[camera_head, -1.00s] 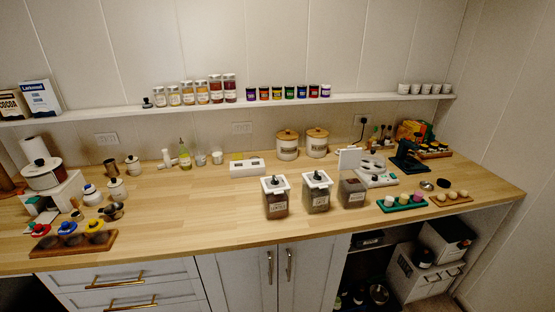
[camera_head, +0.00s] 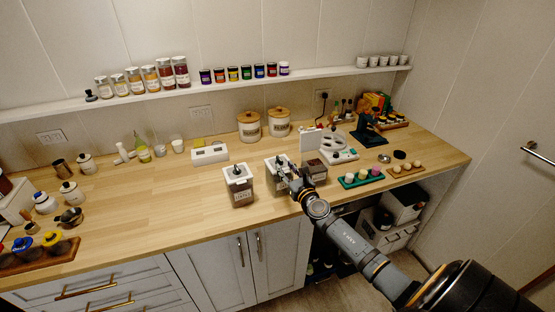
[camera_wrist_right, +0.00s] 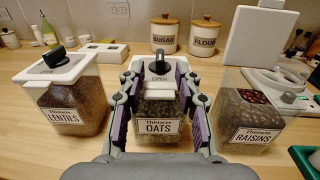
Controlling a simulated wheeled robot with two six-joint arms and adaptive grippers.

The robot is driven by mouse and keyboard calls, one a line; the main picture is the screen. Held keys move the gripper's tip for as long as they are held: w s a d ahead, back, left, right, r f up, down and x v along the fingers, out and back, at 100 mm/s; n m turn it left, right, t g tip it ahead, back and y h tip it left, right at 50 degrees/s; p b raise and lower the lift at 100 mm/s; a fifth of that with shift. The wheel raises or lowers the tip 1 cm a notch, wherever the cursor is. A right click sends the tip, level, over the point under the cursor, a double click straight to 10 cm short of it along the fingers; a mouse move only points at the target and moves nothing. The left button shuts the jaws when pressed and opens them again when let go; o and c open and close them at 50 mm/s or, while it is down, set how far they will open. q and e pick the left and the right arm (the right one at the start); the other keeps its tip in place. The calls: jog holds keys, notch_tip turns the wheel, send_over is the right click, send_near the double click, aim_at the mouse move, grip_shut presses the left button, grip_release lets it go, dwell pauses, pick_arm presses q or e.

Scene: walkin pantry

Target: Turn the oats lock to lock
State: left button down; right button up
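The oats container (camera_wrist_right: 158,130) is a clear jar with an "OATS" label, in the middle of the right wrist view. Its white lid carries a black knob (camera_wrist_right: 157,67), with the word "OPEN" printed in front of it. The oats container (camera_head: 272,186) is partly hidden by my right gripper (camera_head: 286,169) in the head view. My right gripper (camera_wrist_right: 159,78) is open, with its purple-padded fingers on either side of the knob and lid front. I cannot tell whether the fingers touch the knob. My left gripper is not in view.
A lentils container (camera_wrist_right: 70,100) with its lid down stands left of the oats. A raisins container (camera_wrist_right: 252,117) stands right, with a white lid panel (camera_wrist_right: 262,40) upright behind it. Sugar (camera_wrist_right: 164,35) and flour (camera_wrist_right: 204,38) canisters stand behind.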

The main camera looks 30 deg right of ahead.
aim_at(282, 163)
jog(key=w, duration=0.3)
jog(key=w+b, duration=0.1)
jog(key=w, duration=0.1)
jog(key=shift+w+d+f, duration=0.15)
jog(key=shift+d+f, duration=0.05)
jog(key=shift+d, duration=0.15)
jog(key=shift+w+d+r, duration=0.1)
jog(key=shift+w, duration=0.4)
grip_shut()
